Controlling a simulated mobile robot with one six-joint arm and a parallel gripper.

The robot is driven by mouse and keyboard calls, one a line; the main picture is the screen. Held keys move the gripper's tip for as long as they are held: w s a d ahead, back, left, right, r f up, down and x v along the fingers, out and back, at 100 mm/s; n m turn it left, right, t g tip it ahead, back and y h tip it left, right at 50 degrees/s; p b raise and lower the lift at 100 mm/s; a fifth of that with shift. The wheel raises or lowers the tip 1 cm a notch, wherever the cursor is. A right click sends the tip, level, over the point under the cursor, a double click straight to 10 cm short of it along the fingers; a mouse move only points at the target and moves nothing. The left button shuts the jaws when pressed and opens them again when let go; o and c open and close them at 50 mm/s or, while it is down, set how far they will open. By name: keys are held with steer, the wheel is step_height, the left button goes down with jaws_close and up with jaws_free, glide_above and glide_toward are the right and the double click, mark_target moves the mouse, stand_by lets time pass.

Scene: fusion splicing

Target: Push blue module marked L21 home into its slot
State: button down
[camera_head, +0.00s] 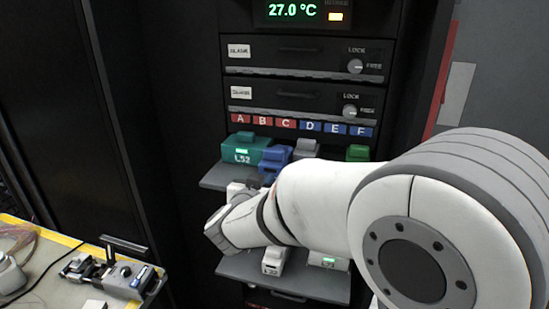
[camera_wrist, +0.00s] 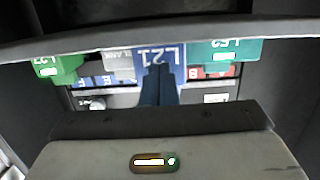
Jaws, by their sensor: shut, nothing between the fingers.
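The blue module marked L21 (camera_wrist: 158,58) shows upside down at the top middle of the wrist view, partly covered by my fingers. In the head view the blue module (camera_head: 272,166) stands on the upper shelf, right of a teal module (camera_head: 248,146). It sticks out forward from the row. My gripper (camera_wrist: 158,72) is shut and empty, its fingertips in front of the module's face. I cannot tell whether they touch it. In the head view my arm hides the fingers. The slot behind the module is hidden.
A grey module (camera_head: 306,147) and a green module (camera_head: 357,152) stand right of the blue one. Lettered tags (camera_head: 300,124) run above. A lower shelf (camera_head: 315,286) holds white modules. A bench (camera_head: 60,285) with a small device (camera_head: 115,270) is at left.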

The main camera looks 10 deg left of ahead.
mark_target(275, 165)
steer(key=shift+w+d+p, duration=0.15)
steer(key=shift+w+p, duration=0.15)
steer(key=shift+w, duration=1.65)
steer(key=shift+w+d+p, duration=0.15)
steer(key=shift+w+p, duration=0.15)
steer(key=shift+w, duration=1.65)
steer(key=shift+s+a+p, duration=0.15)
steer(key=shift+s+p, duration=0.1)
steer(key=shift+s, duration=1.8)
steer(key=shift+s+a+p, duration=0.15)
steer(key=shift+s+p, duration=0.05)
steer(key=shift+s, duration=1.85)
steer(key=shift+w, duration=0.1)
